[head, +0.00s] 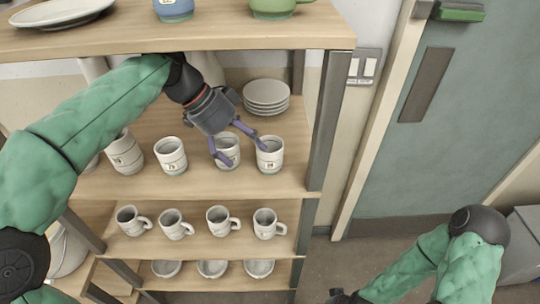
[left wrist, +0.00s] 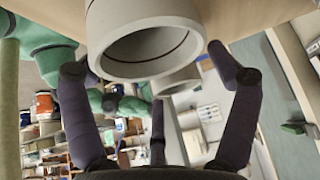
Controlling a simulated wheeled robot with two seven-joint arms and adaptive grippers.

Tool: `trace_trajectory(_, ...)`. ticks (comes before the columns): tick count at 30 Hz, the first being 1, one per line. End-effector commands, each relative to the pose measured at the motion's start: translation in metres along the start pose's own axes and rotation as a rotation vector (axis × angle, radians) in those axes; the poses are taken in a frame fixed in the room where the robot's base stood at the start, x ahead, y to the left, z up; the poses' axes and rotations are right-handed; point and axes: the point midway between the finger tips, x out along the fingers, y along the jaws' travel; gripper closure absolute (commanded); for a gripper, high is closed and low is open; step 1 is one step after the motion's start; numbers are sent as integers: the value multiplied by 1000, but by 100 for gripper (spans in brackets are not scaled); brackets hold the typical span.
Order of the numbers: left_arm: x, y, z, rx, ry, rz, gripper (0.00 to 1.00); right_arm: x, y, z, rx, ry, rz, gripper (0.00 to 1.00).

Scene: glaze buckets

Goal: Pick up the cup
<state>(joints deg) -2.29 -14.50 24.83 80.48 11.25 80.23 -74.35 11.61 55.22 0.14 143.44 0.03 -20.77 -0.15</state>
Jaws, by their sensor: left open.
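White ribbed cups stand upright in a row on the wooden shelf, among them one cup (head: 231,143) by my left gripper and one (head: 270,155) at the right end. My left gripper (head: 242,154) is open and reaches down to these two cups. One finger is in front of the first cup, partly hiding it; the other tip is by the right-end cup's rim. In the left wrist view, a cup (left wrist: 145,25) is close ahead between the spread fingers (left wrist: 145,61), with a second cup (left wrist: 180,80) beyond. I cannot tell whether the fingers touch either cup.
More cups (head: 171,155) stand to the left on the same shelf. A plate stack (head: 266,95) is behind. The upper shelf (head: 200,38) overhangs; a dark post (head: 328,120) bounds the right. Handled mugs (head: 218,221) and bowls (head: 212,269) sit below.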

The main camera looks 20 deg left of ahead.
Motion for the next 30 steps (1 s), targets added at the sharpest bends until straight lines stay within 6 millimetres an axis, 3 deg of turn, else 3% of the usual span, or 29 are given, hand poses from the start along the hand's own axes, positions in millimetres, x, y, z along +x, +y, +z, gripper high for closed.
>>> trace_trajectory(5,6,0,-9,0,0,1,12,-2,-1,0,0,0,0,55)
trace_trajectory(14,28,0,-46,2,1,0,12,-9,-3,0,0,0,0,55)
trace_trajectory(18,40,0,-44,-1,1,-1,12,0,0,0,0,0,0,55)
trace_trajectory(26,40,0,-44,-1,1,-1,12,-1,0,0,0,0,0,55)
trace_trajectory(30,40,0,-44,-1,1,-1,52,-1,0,0,0,0,0,55)
